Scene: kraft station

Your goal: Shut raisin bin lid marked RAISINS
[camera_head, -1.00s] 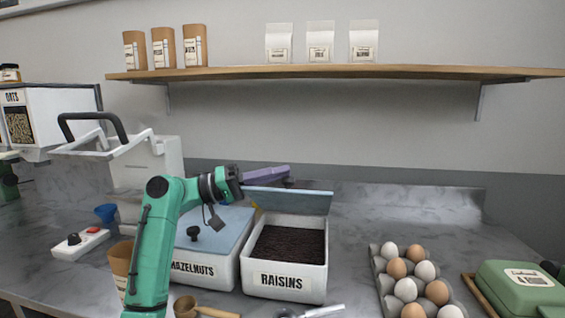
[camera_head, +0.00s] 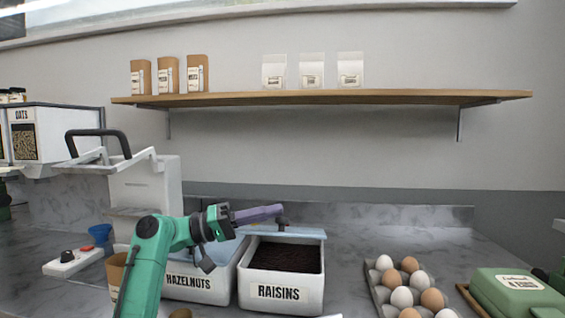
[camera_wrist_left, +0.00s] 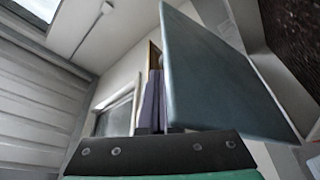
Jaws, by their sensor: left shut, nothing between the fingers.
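The white bin marked RAISINS (camera_head: 300,307) stands on the counter with its dark contents showing. Its pale blue lid (camera_head: 306,234) is open at the bin's back edge, foreshortened in the head view. In the left wrist view the lid (camera_wrist_left: 215,75) is a large blue-grey panel just right of the fingers. My left gripper (camera_head: 280,209) is shut and empty, its purple fingers pointing right above the bin's back, close to the lid's dark knob. Its fingers also show in the left wrist view (camera_wrist_left: 152,100). I cannot tell whether they touch the lid. My right gripper is not in view.
The HAZELNUTS bin (camera_head: 195,290) stands directly left, partly behind my left arm. An egg tray (camera_head: 378,290) and a green box (camera_head: 515,292) stand to the right. A shelf (camera_head: 320,98) with bags hangs above. Counter between bin and eggs is clear.

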